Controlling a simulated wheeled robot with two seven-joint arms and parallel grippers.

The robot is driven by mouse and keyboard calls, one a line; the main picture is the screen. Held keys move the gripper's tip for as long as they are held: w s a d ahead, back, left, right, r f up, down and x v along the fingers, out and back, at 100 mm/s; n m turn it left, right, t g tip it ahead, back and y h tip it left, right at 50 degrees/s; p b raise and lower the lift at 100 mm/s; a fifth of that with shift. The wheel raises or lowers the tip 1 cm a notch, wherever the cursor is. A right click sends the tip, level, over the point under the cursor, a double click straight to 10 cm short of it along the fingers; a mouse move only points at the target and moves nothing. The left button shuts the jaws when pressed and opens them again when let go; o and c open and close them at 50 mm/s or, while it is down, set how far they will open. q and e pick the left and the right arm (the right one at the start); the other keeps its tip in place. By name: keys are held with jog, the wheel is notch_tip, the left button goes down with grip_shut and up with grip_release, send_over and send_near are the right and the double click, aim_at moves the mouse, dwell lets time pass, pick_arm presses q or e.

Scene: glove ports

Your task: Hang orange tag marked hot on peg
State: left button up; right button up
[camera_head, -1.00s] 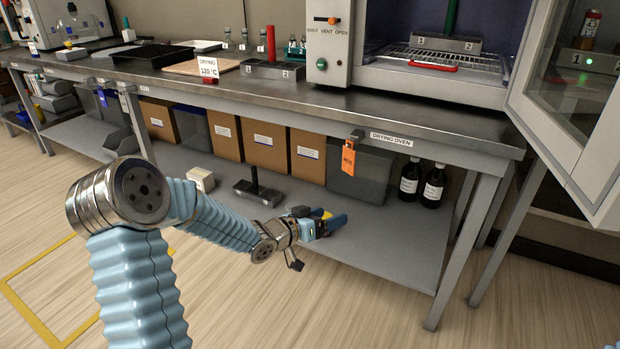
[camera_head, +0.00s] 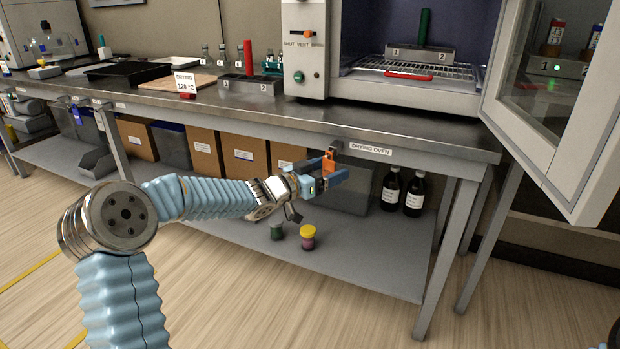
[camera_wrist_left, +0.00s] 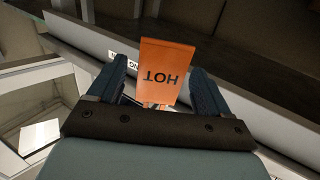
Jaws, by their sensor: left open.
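The orange tag (camera_head: 328,162) hangs below the front edge of the bench, at a small dark peg (camera_head: 337,146) left of the "DRYING OVEN" label. In the left wrist view the tag (camera_wrist_left: 166,66) reads HOT upside down. My left gripper (camera_head: 335,174) is open, with its blue fingers around the tag. In the left wrist view the tag stands between the two fingers, with a gap visible on the left side. Contact on the right side cannot be told. My right gripper is out of view.
The bench (camera_head: 430,145) has an open drying oven (camera_head: 303,50) on top, its door (camera_head: 560,110) swung out at right. Small fixtures (camera_head: 102,103) show along the bench edge at left.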

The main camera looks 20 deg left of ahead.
pick_arm(q)
jog(key=shift+x, duration=1.1)
jog(key=c, duration=1)
jog(key=shift+c, duration=0.5)
jog(key=shift+r, duration=0.1)
jog(key=shift+r+p, duration=0.2)
jog(key=shift+p, duration=0.25)
jog(key=shift+f, duration=0.1)
jog(key=shift+s, duration=0.1)
